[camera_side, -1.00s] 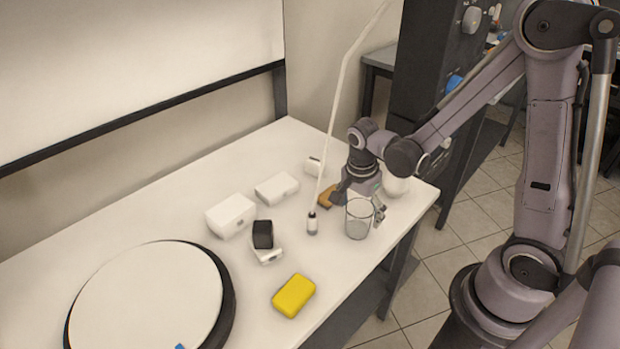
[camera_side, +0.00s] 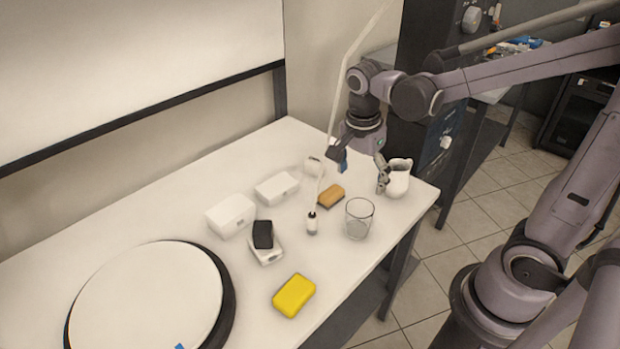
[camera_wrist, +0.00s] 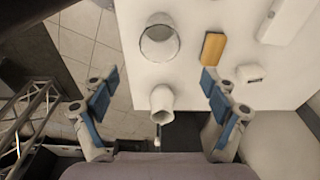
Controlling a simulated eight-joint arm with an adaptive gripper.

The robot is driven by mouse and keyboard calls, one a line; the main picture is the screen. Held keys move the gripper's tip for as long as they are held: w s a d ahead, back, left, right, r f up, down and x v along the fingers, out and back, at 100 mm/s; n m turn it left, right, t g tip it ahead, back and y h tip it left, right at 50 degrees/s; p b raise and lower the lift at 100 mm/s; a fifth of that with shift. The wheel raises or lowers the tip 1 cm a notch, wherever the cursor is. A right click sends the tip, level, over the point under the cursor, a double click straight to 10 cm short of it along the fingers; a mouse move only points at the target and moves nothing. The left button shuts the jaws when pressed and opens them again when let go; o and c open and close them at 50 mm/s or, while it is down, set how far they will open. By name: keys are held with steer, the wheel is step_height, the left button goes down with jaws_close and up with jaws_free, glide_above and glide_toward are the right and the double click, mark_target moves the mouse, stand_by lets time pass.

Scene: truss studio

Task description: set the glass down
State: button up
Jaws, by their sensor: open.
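The clear glass (camera_side: 359,218) stands upright on the white table near its right edge. It also shows near the top of the wrist view (camera_wrist: 159,42). My gripper (camera_side: 362,169) is open and empty, raised above the table behind the glass and apart from it. In the wrist view its two blue-padded fingers (camera_wrist: 158,95) are spread wide with nothing held between them.
A white pitcher (camera_side: 398,178) stands at the table's right corner, close to my gripper. An orange-brown sponge (camera_side: 331,196) and a small white bottle (camera_side: 312,224) are left of the glass. White boxes, a yellow sponge (camera_side: 294,295) and a round turntable (camera_side: 150,297) lie further left.

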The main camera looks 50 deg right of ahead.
steer(key=s+a+r+n+t, duration=0.1)
steer(key=s+r+n+t, duration=0.1)
steer(key=n, duration=0.7)
steer(key=s+a+r+n+t+y, duration=0.1)
steer(key=a+r+n+t, duration=0.1)
steer(key=n+t, duration=0.3)
steer(key=n, duration=0.4)
steer(key=shift+s+a, duration=0.3)
steer(key=shift+s, duration=0.05)
